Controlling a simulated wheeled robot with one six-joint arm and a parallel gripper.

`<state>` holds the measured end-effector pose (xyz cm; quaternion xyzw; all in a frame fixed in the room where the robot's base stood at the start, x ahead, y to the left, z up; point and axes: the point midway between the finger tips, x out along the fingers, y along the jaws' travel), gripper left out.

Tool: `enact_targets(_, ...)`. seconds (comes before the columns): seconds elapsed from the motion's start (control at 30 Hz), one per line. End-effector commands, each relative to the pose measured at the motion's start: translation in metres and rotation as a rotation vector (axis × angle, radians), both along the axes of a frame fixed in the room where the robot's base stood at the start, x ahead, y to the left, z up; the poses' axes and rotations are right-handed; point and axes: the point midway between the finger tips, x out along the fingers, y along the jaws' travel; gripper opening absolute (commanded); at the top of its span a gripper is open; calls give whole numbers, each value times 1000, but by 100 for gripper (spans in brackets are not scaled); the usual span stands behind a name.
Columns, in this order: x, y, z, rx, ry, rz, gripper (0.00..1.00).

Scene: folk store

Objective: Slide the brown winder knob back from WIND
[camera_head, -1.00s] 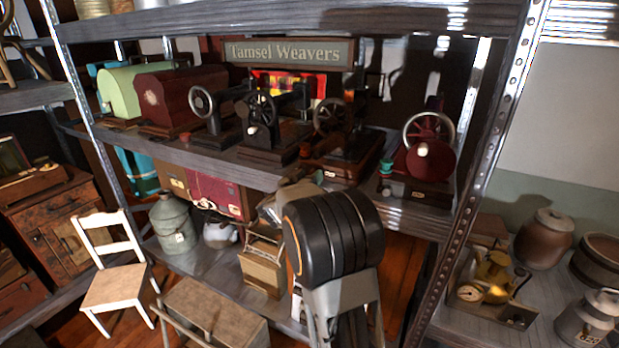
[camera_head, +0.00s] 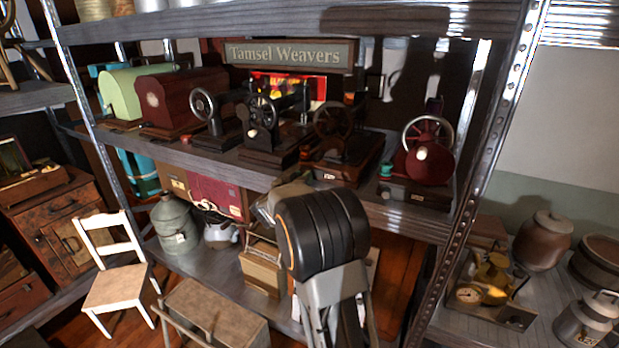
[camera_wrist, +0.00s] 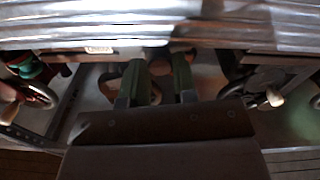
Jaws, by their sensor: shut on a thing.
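In the wrist view my gripper (camera_wrist: 157,75) points toward the shelf with its two dark green fingers a little apart. A brown rounded knob (camera_wrist: 155,54) sits between the fingertips, and the fingers are shut on it. Much of the knob is hidden. A small pale label (camera_wrist: 98,49) is beside it; its word is too small to read. In the head view the black hand-wheel sewing machine (camera_head: 338,148) stands on a brown base, right of the middle of the shelf. My own arm hides the fingers there, and I cannot make out the knob.
A dark red machine (camera_head: 425,160) with a teal knob (camera_head: 386,171) stands close to the right. Other black machines (camera_head: 265,125) stand to the left. The upper shelf edge (camera_head: 300,22) and a perforated metal post (camera_head: 497,150) bound the space.

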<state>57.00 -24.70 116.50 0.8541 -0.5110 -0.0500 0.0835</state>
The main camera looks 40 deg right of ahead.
Motion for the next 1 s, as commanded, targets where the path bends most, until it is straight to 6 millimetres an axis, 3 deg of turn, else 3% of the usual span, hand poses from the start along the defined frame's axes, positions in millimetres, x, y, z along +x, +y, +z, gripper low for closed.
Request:
enact_targets(0.1,12,7,3,-1,1,2,0)
enact_targets(0.4,15,10,1,-2,-1,8,0)
enact_targets(0.43,15,10,1,-2,-1,8,29)
enact_targets(0.67,14,8,1,-1,-1,3,51)
enact_targets(1.0,11,12,1,-2,-1,1,52)
